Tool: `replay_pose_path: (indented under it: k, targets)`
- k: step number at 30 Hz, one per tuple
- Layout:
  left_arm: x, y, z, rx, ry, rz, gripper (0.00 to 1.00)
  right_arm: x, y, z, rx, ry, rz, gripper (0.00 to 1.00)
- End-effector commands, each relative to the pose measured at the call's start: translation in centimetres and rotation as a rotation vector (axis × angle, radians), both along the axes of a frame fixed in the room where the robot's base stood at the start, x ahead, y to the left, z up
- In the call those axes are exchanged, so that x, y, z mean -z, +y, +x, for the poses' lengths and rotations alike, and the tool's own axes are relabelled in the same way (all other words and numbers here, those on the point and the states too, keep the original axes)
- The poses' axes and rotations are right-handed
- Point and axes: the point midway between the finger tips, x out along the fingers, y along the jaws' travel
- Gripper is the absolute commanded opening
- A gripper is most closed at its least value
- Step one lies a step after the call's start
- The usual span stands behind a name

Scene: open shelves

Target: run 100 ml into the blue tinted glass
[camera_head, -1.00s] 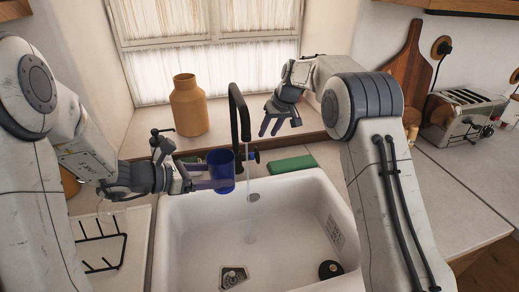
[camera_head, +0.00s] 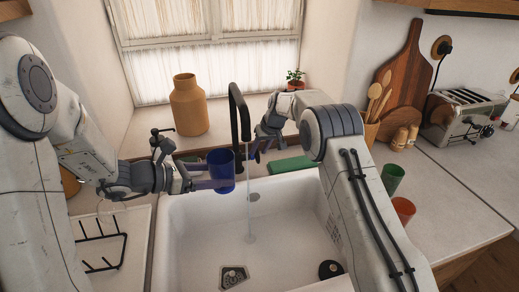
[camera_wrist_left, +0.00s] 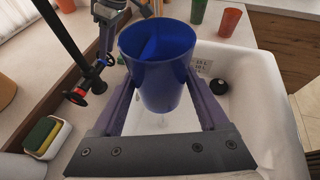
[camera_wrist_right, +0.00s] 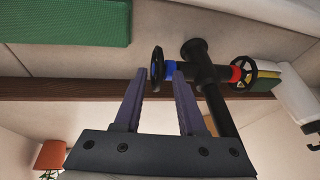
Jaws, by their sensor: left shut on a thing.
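The blue tinted glass (camera_head: 221,171) is upright in my left gripper (camera_head: 212,178), above the sink's left back part. The left wrist view shows the fingers on both sides of the glass (camera_wrist_left: 160,75); I cannot tell if it holds water. The black tap (camera_head: 238,110) runs a thin stream (camera_head: 248,195) into the sink, to the right of the glass. My right gripper (camera_head: 256,149) is beside the tap. In the right wrist view its fingers (camera_wrist_right: 160,75) are apart, with the blue-marked handle (camera_wrist_right: 157,68) between their tips. A red-marked handle (camera_wrist_right: 242,73) is on the other side.
The white sink (camera_head: 185,225) is otherwise open. A green block (camera_head: 293,164) lies behind it. An orange vase (camera_head: 189,105) stands on the sill. A green cup (camera_head: 392,178) and an orange cup (camera_head: 403,209) stand on the right counter. A black rack (camera_head: 103,245) is at left.

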Motion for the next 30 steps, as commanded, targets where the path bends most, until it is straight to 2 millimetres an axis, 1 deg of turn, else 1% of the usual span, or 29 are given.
replay_pose_path:
  k: [1,3,11,20,30]
  targets:
    - [-0.08,-0.01,0.03,0.0,-0.002,-0.001,0.0,-0.02,0.0,-0.01,0.0,0.0,0.0,0.21]
    - [-0.08,-0.01,0.03,0.0,-0.002,-0.001,0.0,-0.03,-0.01,-0.01,0.0,0.0,0.0,0.0]
    - [-0.08,-0.01,0.03,0.0,-0.002,-0.001,0.0,-0.05,0.03,0.11,-0.002,0.006,0.0,0.0]
    - [-0.07,0.04,0.02,-0.001,-0.002,-0.001,0.0,-0.15,0.38,0.84,-0.006,0.073,-0.01,0.0]
    - [-0.07,0.04,0.02,-0.001,-0.002,-0.001,0.0,-0.35,0.27,0.71,-0.001,0.119,-0.023,0.0]
